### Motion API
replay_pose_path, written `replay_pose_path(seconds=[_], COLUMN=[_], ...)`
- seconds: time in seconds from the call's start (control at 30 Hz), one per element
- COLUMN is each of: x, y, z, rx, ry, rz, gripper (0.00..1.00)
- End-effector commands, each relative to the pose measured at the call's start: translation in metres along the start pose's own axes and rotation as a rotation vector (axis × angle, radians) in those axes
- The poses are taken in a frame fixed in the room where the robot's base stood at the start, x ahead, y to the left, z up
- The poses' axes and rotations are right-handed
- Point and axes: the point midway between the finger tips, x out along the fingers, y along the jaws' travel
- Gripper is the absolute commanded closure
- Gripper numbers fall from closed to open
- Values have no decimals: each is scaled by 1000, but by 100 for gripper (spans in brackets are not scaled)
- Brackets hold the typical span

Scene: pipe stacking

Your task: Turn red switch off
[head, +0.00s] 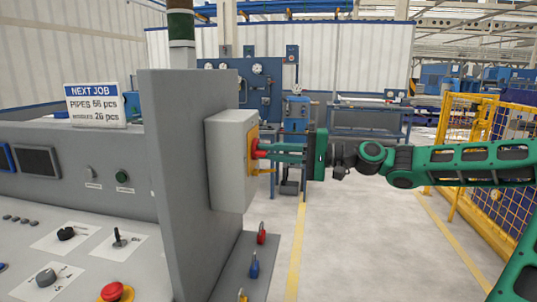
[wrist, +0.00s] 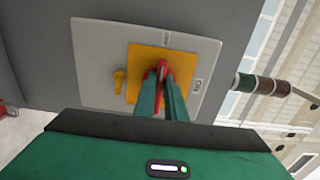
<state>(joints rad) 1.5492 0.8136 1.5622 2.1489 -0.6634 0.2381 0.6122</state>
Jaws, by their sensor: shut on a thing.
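The red switch (head: 258,151) sits on a yellow plate (head: 253,164) on the side of a light grey box (head: 226,160). The box is fixed to a grey upright panel. My gripper (head: 263,152) reaches in from the right, and its green fingers are shut on the red switch. In the wrist view the red switch (wrist: 162,72) shows between my two fingertips (wrist: 161,80), in front of the yellow plate (wrist: 181,62). The plate's markings are too small to read surely, and my fingers hide part of the switch.
A grey control console (head: 80,215) with a red button (head: 116,291) stands at left. A yellow fence (head: 480,140) is at right. The floor between is clear.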

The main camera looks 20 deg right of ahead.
Motion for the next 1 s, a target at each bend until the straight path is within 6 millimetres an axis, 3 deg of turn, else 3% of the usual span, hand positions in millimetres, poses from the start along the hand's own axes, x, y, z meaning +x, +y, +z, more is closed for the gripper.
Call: replay_pose_path(seconds=[0.43,0.47,0.5,0.53,0.83,1.0], x=[-1,-1,-1,0,-1,-16], y=[6,6,6,5,3,3], z=[0,0,0,0,0,-1], rx=[-2,-2,-2,-2,-5,-4], ry=[0,0,0,0,0,3], rz=[12,11,11,10,6,6], gripper=[100,82,73,71,71,71])
